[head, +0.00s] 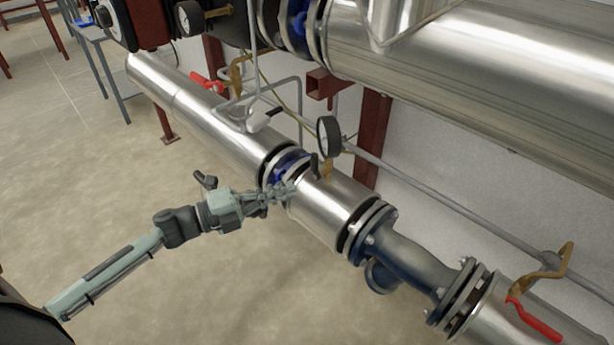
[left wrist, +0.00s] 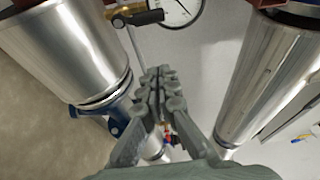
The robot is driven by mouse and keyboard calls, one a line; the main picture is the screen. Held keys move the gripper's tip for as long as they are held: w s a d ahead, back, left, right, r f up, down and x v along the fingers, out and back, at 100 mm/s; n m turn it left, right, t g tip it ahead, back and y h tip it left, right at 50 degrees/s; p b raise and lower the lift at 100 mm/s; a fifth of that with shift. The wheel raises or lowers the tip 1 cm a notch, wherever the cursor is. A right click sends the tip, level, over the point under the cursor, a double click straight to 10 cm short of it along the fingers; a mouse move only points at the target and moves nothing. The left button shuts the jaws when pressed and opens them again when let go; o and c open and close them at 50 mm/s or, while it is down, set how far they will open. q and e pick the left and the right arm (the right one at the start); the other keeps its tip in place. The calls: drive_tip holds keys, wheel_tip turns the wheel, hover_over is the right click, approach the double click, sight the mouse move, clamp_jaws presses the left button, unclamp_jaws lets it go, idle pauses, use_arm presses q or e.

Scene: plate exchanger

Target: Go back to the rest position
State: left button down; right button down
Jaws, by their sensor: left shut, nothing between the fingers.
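My left gripper (head: 284,192) reaches in from the left in the head view, in front of the lower silver pipe (head: 330,198), beside a blue flanged valve (head: 283,167). Whether it touches the pipe or valve cannot be told. In the left wrist view its fingers (left wrist: 157,98) are together, with nothing between them. My right gripper does not show.
A pressure gauge (head: 329,137) stands above the lower pipe; a gauge (left wrist: 178,8) also shows at the top of the left wrist view. A dark blue pipe fitting (head: 408,258) and a red-handled valve (head: 534,320) lie right. Open floor (head: 90,180) is left.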

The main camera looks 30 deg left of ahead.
use_arm(q)
drive_tip(key=shift+s+a, duration=0.1)
drive_tip(key=shift+s, duration=0.05)
